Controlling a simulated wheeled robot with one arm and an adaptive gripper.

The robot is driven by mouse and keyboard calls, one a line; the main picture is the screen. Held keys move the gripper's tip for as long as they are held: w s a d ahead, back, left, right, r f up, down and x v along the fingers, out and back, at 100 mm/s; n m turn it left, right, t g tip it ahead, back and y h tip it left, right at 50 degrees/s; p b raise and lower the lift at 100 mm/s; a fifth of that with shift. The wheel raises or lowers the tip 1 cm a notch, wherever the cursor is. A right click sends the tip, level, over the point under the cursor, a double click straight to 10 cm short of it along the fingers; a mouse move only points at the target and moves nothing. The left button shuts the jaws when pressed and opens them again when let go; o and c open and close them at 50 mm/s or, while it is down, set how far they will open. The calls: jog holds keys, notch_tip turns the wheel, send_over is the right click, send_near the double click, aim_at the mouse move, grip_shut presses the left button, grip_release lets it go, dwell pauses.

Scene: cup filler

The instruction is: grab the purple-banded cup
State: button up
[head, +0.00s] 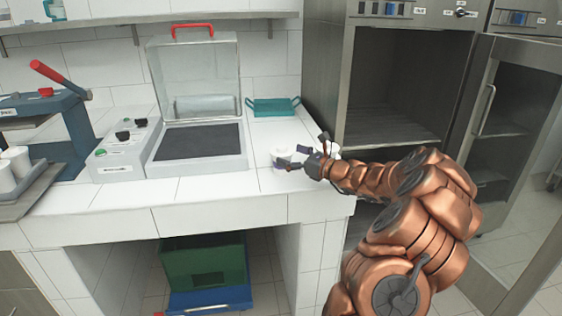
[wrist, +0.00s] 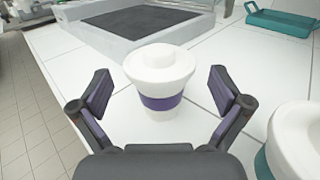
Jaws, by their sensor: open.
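The purple-banded cup (wrist: 160,84) is white with a white lid and stands upright on the white tiled counter. In the wrist view it sits straight ahead, centred between the fingers and slightly beyond their tips. My gripper (wrist: 160,92) is open and empty, with one finger to each side of the cup. In the head view the cup (head: 281,154) shows at the right part of the counter, partly hidden by my gripper (head: 292,158).
A white cup with a teal band (wrist: 296,140) stands close on the right. A teal tray (wrist: 284,20) lies behind. A machine with a dark plate (head: 198,142) and raised clear lid stands to the left. A steel cabinet (head: 400,90) is open at right.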

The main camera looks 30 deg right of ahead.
aim_at(273, 149)
jog(key=shift+x, duration=1.65)
jog(key=c, duration=1.2)
